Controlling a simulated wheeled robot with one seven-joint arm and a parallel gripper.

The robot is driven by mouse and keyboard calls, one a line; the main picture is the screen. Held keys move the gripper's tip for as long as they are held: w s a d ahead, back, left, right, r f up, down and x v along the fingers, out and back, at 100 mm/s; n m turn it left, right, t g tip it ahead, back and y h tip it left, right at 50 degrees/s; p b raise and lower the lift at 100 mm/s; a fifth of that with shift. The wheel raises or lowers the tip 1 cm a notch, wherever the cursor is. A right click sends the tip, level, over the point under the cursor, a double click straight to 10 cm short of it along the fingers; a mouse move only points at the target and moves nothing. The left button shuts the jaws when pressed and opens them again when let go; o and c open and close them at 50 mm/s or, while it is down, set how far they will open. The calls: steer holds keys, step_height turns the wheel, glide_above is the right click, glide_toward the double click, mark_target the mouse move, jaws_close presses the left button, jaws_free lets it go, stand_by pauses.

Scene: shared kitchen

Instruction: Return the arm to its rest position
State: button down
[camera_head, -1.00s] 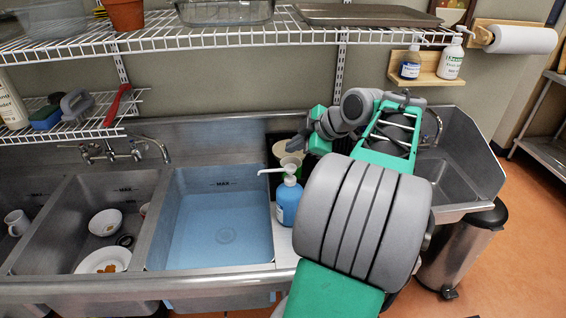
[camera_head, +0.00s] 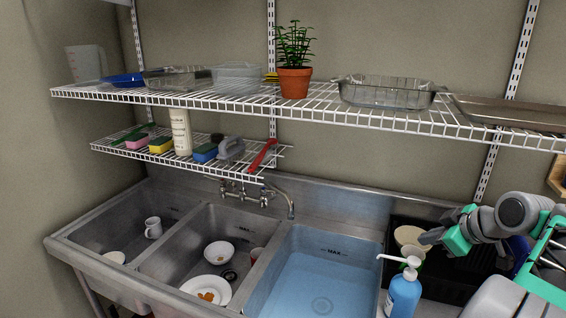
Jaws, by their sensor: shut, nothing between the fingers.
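My arm, grey and green, shows at the right edge of the view. My gripper (camera_head: 436,240) is at the arm's left end, above the black rack area and behind the blue soap pump bottle (camera_head: 403,292). Its fingers point left and are shut with nothing between them. Much of my arm is cut off by the right and lower edges of the picture.
A three-basin steel sink (camera_head: 208,215) runs along the wall; the right basin (camera_head: 310,285) holds blue water. Dishes lie in the other basins. Wire shelves (camera_head: 215,104) above carry a potted plant (camera_head: 294,82), glass dishes (camera_head: 388,91) and sponges. A bowl (camera_head: 408,236) sits near my gripper.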

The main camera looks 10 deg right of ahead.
steer(key=s+d+f+m+g, duration=0.3)
steer(key=s+f+m, duration=0.4)
steer(key=f+m, duration=0.3)
steer(key=s+a+f+m+g+h, duration=0.1)
steer(key=s+a+f+m+g, duration=0.2)
steer(key=s+a+f+m, duration=0.3)
steer(key=w+a+r+n, duration=0.1)
steer(key=a+r+n, duration=0.1)
steer(key=a, duration=0.7)
steer(key=w+a+r+n+t, duration=0.1)
steer(key=a+n, duration=0.3)
steer(key=a, duration=0.6)
steer(key=w+a+r+n, duration=0.2)
steer(key=a+r+n, duration=0.1)
steer(key=a, duration=0.7)
steer(key=shift+w+r+t, duration=0.15)
steer(key=shift+w+t, duration=0.15)
